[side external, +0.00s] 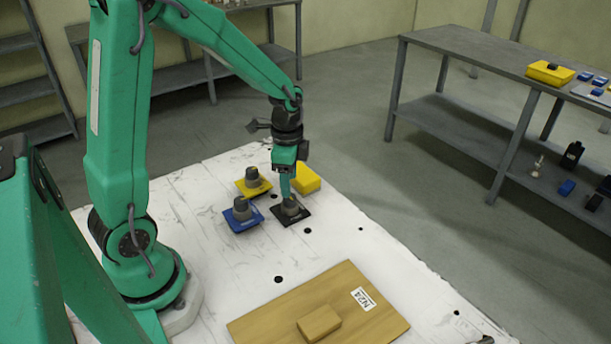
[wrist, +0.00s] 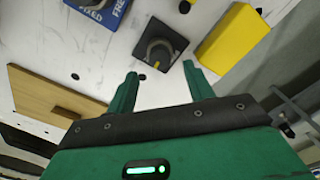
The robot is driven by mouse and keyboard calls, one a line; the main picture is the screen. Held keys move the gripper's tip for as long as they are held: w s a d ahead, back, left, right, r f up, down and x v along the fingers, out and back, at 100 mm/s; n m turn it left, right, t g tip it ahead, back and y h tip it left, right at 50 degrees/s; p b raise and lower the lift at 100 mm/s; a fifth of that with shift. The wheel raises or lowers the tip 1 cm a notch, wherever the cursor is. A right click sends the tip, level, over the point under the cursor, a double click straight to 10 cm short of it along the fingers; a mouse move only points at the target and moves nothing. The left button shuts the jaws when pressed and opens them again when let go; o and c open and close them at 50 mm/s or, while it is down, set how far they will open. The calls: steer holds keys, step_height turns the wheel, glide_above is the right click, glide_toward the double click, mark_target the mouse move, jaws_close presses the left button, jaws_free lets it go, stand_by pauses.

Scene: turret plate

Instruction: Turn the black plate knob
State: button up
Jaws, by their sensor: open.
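The black plate (side external: 278,217) lies on the white table, with its grey round knob (side external: 291,208) standing on it. In the wrist view the black plate (wrist: 179,42) shows near the top, and its knob (wrist: 158,52) has a yellow mark. My gripper (side external: 287,194) points down at the knob from just above it in the side view. In the wrist view my gripper (wrist: 161,74) has its two green fingers apart, with the knob beyond the gap between the tips. Whether a finger touches the knob I cannot tell.
A blue plate with a knob (side external: 241,212) and a yellow plate with a knob (side external: 252,181) stand close on the left. A yellow block (side external: 307,179) sits just behind. A wooden board (side external: 270,325) carrying a small block (side external: 319,323) lies in front. The table between is mostly clear.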

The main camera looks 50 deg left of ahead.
steer(key=shift+r, duration=1.6)
steer(key=s+d+r+n+t, duration=0.2)
steer(key=s+d+r+n, duration=0.1)
steer(key=s+r, duration=0.3)
steer(key=s+d+r+n+t, duration=0.3)
steer(key=s+r+n, duration=0.3)
steer(key=s+r, duration=0.1)
steer(key=shift+d+t, duration=0.25)
steer(key=shift+t, duration=0.05)
stand_by(0.3)
